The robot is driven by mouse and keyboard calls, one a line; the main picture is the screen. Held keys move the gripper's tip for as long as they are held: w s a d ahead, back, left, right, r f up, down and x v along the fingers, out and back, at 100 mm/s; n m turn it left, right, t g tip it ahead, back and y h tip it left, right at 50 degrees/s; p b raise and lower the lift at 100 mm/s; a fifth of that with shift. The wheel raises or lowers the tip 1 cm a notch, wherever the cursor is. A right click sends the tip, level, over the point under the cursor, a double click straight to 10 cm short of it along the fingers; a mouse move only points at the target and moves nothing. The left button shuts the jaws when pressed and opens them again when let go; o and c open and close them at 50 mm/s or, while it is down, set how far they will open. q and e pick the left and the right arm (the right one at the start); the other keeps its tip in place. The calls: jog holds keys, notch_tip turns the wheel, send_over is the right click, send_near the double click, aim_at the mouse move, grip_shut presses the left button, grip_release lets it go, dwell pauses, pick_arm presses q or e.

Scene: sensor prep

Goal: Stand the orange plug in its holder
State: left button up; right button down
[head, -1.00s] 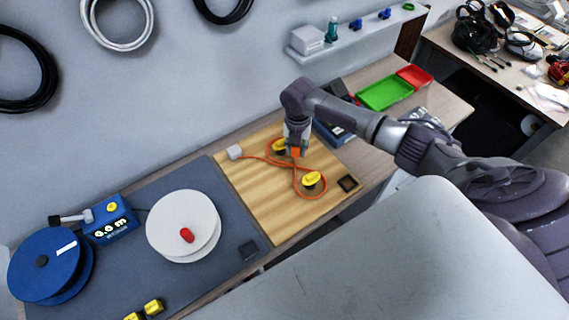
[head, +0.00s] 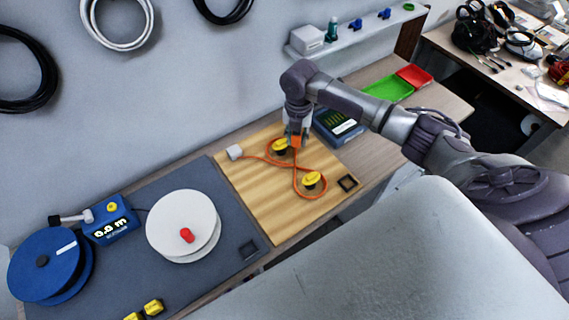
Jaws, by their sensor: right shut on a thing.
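The orange plug (head: 295,142) is between the fingers of my right gripper (head: 295,136), which comes down over the upper part of the wooden board (head: 262,205). My right gripper is shut on the plug. An orange cable (head: 327,190) runs in a figure eight around two yellow-topped posts (head: 312,179) on the board, with a grey block (head: 235,152) at its left end. A small black square holder (head: 347,183) lies at the board's right corner, with nothing standing in it. My left gripper is not in view.
A blue device (head: 338,124) stands behind the board, near my right arm. Green (head: 388,89) and red (head: 414,76) trays lie farther right.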

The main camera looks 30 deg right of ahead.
jog(key=m, duration=0.9)
jog(key=shift+s+d, duration=0.1)
